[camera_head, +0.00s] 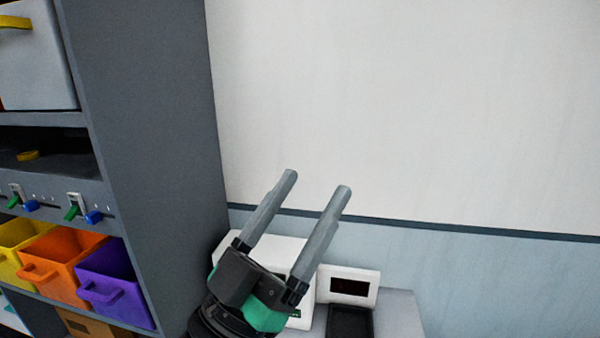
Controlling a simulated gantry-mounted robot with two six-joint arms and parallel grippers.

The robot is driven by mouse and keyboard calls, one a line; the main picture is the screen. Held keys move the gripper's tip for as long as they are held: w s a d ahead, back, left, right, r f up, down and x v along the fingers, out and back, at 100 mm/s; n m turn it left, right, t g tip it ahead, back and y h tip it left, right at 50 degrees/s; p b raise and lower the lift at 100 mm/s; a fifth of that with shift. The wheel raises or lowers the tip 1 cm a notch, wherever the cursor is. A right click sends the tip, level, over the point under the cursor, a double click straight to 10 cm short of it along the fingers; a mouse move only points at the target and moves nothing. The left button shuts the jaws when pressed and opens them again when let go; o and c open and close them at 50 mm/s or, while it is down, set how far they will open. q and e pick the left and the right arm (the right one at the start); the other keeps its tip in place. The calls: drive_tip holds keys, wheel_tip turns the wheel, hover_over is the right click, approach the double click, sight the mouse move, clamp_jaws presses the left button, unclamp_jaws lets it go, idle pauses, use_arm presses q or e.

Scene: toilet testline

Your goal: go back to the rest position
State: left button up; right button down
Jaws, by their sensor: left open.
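My left gripper (316,182) is in the lower middle of the head view, its two long grey fingers pointing up and to the right. The fingers are well apart with nothing between them, so it is open and empty. It stands in front of a white device and the wall, and hides part of the device. My right gripper is not in view.
A grey shelf unit (150,130) stands at the left with yellow (22,240), orange (62,262) and purple (115,285) bins and a row of small switches (75,207). A white box with a dark display (349,286) sits low behind the gripper. The upper right is bare wall (430,100).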

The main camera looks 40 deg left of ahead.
use_arm(q)
drive_tip(key=s+d+r+m+t+h, duration=0.1)
drive_tip(key=s+d+r+t+h, duration=0.2)
drive_tip(key=r, duration=0.5)
wheel_tip(320, 180, up, 31)
drive_tip(key=s+g+p, duration=0.1)
drive_tip(key=p, duration=3)
drive_tip(key=shift+f, duration=0.2)
